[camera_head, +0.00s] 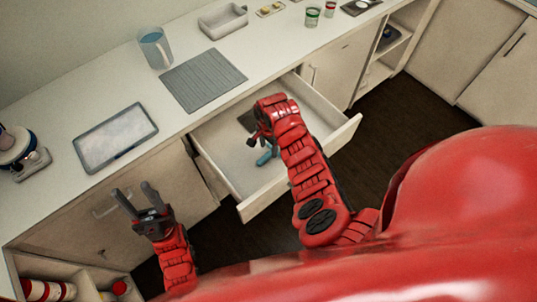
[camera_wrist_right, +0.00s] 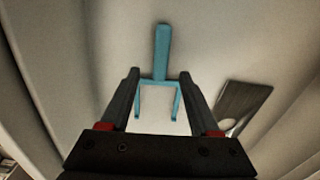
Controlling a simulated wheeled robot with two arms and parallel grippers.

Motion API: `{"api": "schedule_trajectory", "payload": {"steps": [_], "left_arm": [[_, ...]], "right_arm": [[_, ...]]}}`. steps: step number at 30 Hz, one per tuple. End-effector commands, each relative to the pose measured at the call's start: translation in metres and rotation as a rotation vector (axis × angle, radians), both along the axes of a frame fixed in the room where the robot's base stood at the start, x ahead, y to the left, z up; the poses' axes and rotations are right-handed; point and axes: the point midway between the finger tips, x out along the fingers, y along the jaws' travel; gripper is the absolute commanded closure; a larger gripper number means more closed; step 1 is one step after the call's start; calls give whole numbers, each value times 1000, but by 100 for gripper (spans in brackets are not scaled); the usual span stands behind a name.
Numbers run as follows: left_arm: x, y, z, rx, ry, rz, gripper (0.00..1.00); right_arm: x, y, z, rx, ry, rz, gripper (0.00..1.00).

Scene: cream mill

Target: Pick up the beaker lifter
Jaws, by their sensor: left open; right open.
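The beaker lifter (camera_wrist_right: 161,52) is a blue two-pronged fork with a straight handle, lying in the open drawer (camera_head: 225,167). In the head view only part of the blue lifter (camera_head: 266,156) shows below my right gripper (camera_head: 255,137). In the right wrist view my right gripper (camera_wrist_right: 159,76) is open, with its fingers on either side of the lifter's fork end and the handle pointing away between and beyond the fingertips. I cannot tell the height gap. My left gripper (camera_head: 134,190) is open and empty in front of the cabinet at the left.
A dark flat item (camera_wrist_right: 241,105) lies in the drawer, right of the lifter. On the counter are a blue jug (camera_head: 157,50), a grey ribbed mat (camera_head: 203,80), a framed tray (camera_head: 115,137) and a shallow bin (camera_head: 222,22). The drawer walls surround my right gripper.

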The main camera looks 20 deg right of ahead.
Motion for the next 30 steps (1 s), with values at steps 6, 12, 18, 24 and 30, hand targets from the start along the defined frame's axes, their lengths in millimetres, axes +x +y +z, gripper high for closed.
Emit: {"api": "schedule_trajectory", "payload": {"steps": [6,12,18,24,30], "left_arm": [[0,0,11,0,0,0,50],[0,0,11,0,0,0,50],[0,0,11,0,0,0,50],[0,0,11,0,0,0,50],[0,0,11,0,0,0,50]], "right_arm": [[0,0,-17,1,8,-2,38],[2,-1,-36,0,1,-2,38],[0,0,-44,0,4,1,38],[1,0,-44,0,2,2,38],[1,0,-44,-1,2,2,68]]}}
